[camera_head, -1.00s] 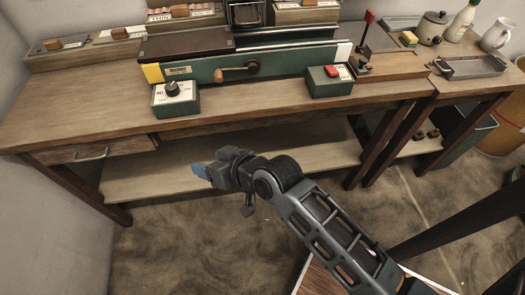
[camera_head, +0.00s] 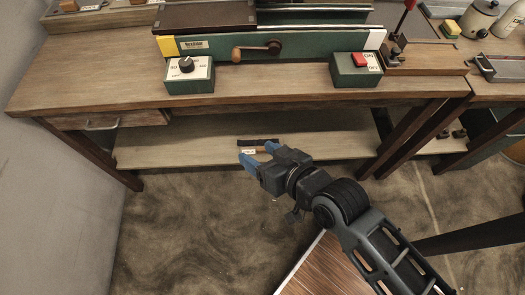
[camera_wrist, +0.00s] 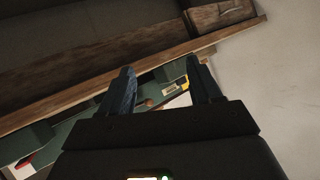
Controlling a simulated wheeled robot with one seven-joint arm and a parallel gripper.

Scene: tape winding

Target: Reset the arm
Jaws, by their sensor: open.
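My gripper (camera_head: 257,157) is in front of the workbench, below the tabletop and in front of the lower shelf in the head view. Its two blue fingers are apart, with nothing between them. In the wrist view the open fingers (camera_wrist: 158,90) show against the bench edge and part of the green machine. My arm reaches in from the lower right of the head view.
The workbench (camera_head: 110,70) carries a green winding machine (camera_head: 310,45) with a crank, a dial box (camera_head: 189,77) and a red-switch box (camera_head: 355,70). A wooden surface (camera_head: 325,270) is at the bottom. Floor is clear at left.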

